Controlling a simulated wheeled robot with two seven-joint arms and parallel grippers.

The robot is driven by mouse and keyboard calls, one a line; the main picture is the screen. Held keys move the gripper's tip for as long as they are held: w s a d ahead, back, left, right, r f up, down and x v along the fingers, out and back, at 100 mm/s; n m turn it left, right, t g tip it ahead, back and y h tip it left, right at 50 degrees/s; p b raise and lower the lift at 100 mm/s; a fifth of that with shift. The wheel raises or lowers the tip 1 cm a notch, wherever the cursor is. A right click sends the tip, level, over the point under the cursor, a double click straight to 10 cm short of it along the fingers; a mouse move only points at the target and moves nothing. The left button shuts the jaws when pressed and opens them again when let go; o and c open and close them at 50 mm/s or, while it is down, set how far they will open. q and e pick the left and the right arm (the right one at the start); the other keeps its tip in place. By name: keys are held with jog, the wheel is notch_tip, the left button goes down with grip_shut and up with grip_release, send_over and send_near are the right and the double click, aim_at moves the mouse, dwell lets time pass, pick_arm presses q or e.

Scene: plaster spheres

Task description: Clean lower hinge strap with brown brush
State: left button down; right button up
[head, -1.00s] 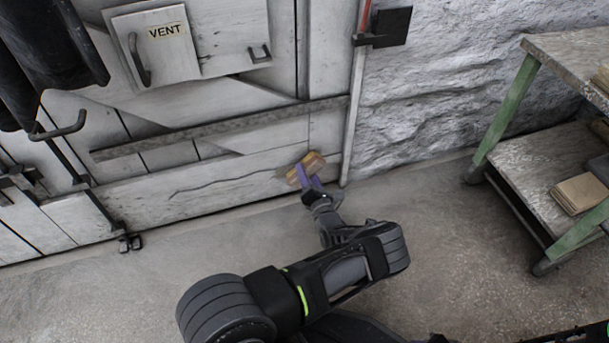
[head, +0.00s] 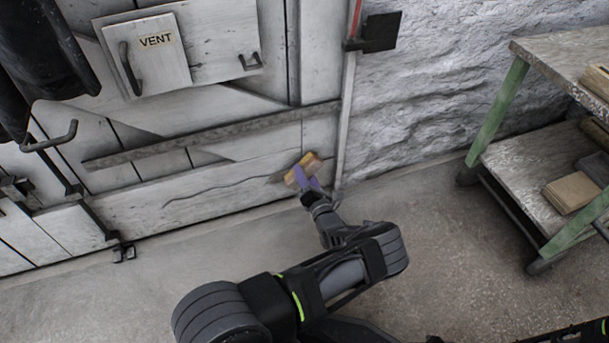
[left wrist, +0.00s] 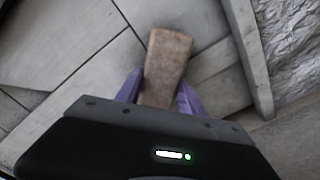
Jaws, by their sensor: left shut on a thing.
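My left gripper (head: 308,183) has purple fingers and is shut on the brown brush (head: 303,168), a tan and brown block. The left wrist view shows the brush (left wrist: 168,58) standing out between the purple fingers (left wrist: 160,92). The brush is in front of the pale door's lower right part, below the right end of the lower hinge strap (head: 205,132). This strap is a long grey metal bar running across the door. In the head view the brush appears apart from the strap. I cannot tell whether it touches the door boards. My right gripper is not in view.
A green-legged cart (head: 497,110) with shelves and several blocks stands at the right. A vent panel (head: 150,55) and dark hanging clothing (head: 45,60) are at upper left. A rough stone wall (head: 430,90) adjoins the door. The concrete floor (head: 100,290) is clear below the door.

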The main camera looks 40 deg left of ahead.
aim_at(297, 185)
pick_arm(q)
jog(key=shift+s+d+f, duration=0.1)
jog(key=shift+s+f, duration=0.6)
jog(key=shift+s, duration=0.35)
jog(key=shift+s+d, duration=0.1)
jog(key=shift+b+x, duration=0.3)
jog(key=shift+x, duration=0.55)
jog(key=shift+s+f, duration=0.35)
jog(key=shift+s+a+f, duration=0.1)
jog(key=shift+a, duration=0.15)
jog(key=shift+s+a+f, duration=0.2)
jog(key=shift+s+f, duration=0.05)
jog(key=shift+f, duration=0.05)
